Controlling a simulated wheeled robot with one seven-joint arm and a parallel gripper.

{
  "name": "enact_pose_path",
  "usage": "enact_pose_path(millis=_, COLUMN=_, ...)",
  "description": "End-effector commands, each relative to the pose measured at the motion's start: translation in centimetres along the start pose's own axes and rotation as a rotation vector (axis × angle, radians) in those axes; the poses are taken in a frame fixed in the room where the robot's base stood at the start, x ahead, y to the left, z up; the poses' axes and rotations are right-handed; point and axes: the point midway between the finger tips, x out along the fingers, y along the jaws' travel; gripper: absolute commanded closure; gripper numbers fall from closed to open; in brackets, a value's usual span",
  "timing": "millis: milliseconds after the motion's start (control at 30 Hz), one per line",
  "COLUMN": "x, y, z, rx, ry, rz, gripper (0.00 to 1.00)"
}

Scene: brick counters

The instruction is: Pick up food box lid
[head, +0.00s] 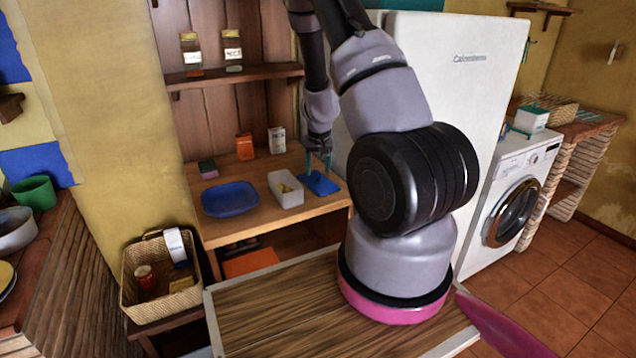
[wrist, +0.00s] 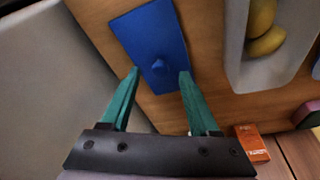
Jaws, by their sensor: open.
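My gripper (head: 318,160) is open and empty, directly over the lid. I cannot tell how high above the wood the tips are. The open box (wrist: 236,60) holds yellow fruit (wrist: 264,38).
A blue plate (head: 230,198) lies left of the box. An orange carton (head: 245,147) and a white carton (head: 277,140) stand behind. The white fridge (head: 440,90) rises close on the right. Jars (head: 191,55) stand on the upper shelf (head: 240,77). A basket (head: 150,308) is below left.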

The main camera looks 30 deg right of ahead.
Motion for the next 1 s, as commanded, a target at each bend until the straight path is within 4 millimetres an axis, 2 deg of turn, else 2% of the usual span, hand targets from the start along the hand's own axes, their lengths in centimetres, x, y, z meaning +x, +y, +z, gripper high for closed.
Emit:
enact_pose_path(millis=200, x=1.8, y=0.1, z=0.0, rx=0.0, ry=0.0, rz=0.001, gripper=0.38)
enact_pose_path(millis=433, x=1.9, y=0.0, z=0.0, rx=0.0, ry=0.0, rz=0.0, gripper=0.38)
enact_pose_path(millis=467, x=1.9, y=0.0, z=0.0, rx=0.0, ry=0.0, rz=0.0, gripper=0.46)
enact_pose_path(millis=600, x=1.9, y=0.0, z=0.0, rx=0.0, ry=0.0, rz=0.0, gripper=0.99)
enact_pose_path(millis=1000, x=1.6, y=0.0, z=-0.1, rx=-0.002, ry=0.002, rz=0.0, gripper=1.0)
